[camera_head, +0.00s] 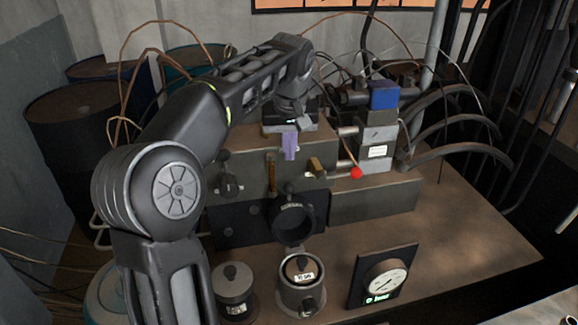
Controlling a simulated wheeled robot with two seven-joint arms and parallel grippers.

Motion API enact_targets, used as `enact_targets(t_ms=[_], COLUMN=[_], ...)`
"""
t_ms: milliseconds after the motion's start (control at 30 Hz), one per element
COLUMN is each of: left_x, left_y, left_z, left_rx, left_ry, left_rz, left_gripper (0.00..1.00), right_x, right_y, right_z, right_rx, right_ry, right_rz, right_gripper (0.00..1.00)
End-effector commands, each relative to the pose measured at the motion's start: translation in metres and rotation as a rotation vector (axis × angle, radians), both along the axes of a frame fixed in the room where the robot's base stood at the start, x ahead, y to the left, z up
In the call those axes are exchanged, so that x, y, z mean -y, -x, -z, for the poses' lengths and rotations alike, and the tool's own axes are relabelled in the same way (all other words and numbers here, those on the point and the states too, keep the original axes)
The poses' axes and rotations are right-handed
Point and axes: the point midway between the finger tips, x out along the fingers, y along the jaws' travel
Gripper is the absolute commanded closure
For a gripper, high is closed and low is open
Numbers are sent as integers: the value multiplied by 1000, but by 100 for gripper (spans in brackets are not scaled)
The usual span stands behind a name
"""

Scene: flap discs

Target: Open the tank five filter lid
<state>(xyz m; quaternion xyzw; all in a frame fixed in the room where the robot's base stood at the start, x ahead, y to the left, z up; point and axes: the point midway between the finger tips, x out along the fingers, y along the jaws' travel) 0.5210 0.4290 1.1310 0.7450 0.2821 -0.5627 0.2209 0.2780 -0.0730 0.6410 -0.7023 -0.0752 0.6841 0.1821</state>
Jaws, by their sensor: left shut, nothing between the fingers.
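Two filter-like canisters stand at the front of the bench. One (234,290) is dark with a knob on top and a small label. The other (301,284) is grey with a round dark lid, a knob and a white label. The label writing is too small to read surely, so I cannot tell which is tank five. Both lids look closed. My left gripper (289,152) is shut and empty, pointing down in front of the grey machine block, above and behind the canisters and apart from them. My right gripper is not in view.
A dark ring-shaped port (293,221) stands behind the canisters. A gauge (384,279) stands to their right. A red ball knob (356,173) and a blue-topped valve block (383,95) are at the right. Thick hoses curve behind. The bench's right side is clear.

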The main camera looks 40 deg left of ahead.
Motion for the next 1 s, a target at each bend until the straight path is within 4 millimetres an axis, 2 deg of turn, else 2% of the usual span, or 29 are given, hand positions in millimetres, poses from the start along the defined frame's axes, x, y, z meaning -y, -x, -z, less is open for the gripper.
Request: enact_targets(t_ms=[167,600,767,1000], left_x=[-3,-15,-17,-17], left_y=[-3,-17,-20,-20], left_z=[15,82,93,94], left_rx=[-3,-4,0,0], left_ry=[0,-1,-2,-2], left_rz=[0,1,2,2], left_gripper=[100,100,100,100], right_x=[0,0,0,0], right_y=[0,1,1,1], right_z=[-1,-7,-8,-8], right_rx=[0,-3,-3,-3], right_ry=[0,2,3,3], right_rz=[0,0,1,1], right_gripper=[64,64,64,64])
